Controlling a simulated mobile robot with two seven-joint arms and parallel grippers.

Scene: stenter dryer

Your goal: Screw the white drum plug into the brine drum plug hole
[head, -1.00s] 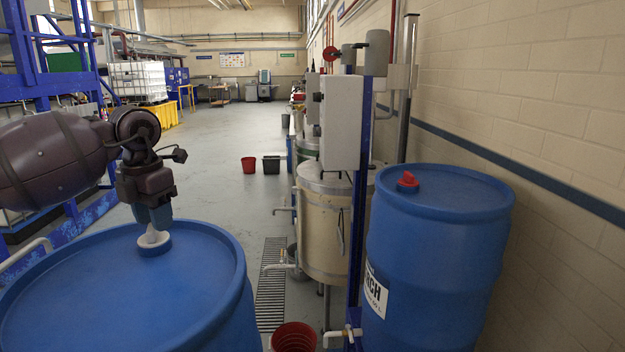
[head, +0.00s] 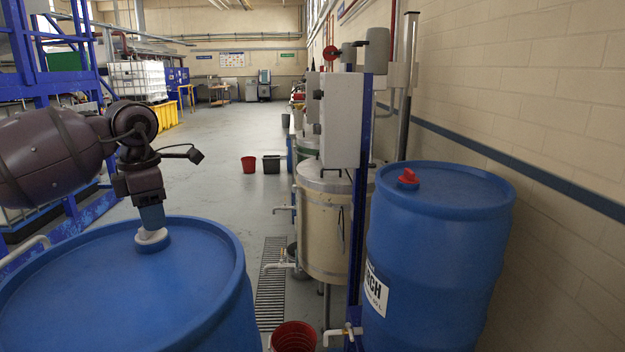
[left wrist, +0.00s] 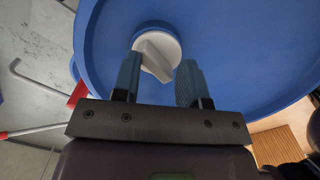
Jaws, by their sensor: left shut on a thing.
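The white drum plug (head: 152,238) is at the far right part of the top of the blue drum (head: 75,275) in the left foreground. My left gripper (head: 152,222) points down from above, with its blue fingers at the plug. In the left wrist view the plug (left wrist: 158,46) shows as a round white disc with a raised grip bar set at a slant. The fingers of my left gripper (left wrist: 158,80) are on either side of the bar and shut on the plug. The plug covers the hole, so its thread is hidden. My right gripper is not in view.
A second blue drum (head: 430,260) with a red plug (head: 408,177) stands at the right by the wall. Cream tanks (head: 325,225) and a grey control box (head: 340,120) stand between. A red bucket (head: 294,337) is on the floor.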

